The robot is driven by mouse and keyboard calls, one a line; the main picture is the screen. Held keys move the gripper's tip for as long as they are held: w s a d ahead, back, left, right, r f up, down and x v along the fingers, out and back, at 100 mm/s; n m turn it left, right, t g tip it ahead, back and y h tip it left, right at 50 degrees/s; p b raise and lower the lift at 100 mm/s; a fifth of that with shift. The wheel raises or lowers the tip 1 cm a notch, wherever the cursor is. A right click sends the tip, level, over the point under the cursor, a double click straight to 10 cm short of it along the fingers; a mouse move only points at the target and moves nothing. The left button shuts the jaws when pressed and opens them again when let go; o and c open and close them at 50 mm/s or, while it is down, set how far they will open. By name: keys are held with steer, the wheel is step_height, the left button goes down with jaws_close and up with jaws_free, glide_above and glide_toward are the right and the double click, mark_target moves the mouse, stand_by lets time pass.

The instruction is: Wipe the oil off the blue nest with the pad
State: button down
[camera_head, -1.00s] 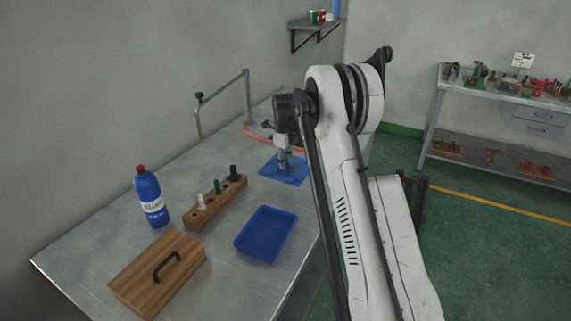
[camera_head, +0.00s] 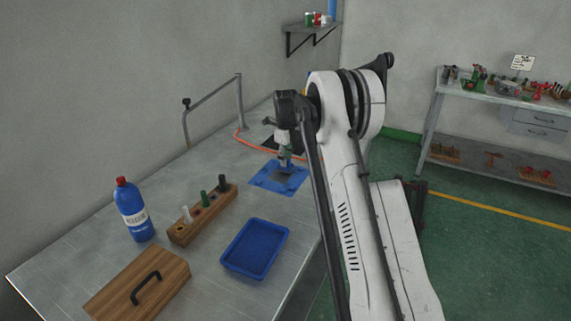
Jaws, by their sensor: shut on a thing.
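The blue nest (camera_head: 264,182) is a flat blue plate lying on the metal bench, left of my arm. A darker grey patch shows near its middle; I cannot tell whether it is oil. My gripper (camera_head: 286,160) points down over the far right part of the nest. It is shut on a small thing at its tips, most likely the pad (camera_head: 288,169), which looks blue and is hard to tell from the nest. I cannot tell whether the pad touches the nest.
On the bench are a blue tray (camera_head: 231,265), a wooden rack (camera_head: 207,218) with several pegs, a blue bottle (camera_head: 139,227) with a red cap, and a wooden board (camera_head: 115,293) with a black handle.

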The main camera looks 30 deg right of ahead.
steer(key=r, duration=0.2)
steer(key=shift+s+a+r, duration=0.2)
steer(key=shift+a+r, duration=0.05)
steer(key=shift+r, duration=0.15)
steer(key=shift+w+r+p, duration=0.1)
steer(key=shift+r+p, duration=0.2)
steer(key=shift+p, duration=0.1)
steer(key=shift+r+p, duration=0.65)
steer(key=shift+r, duration=1.3)
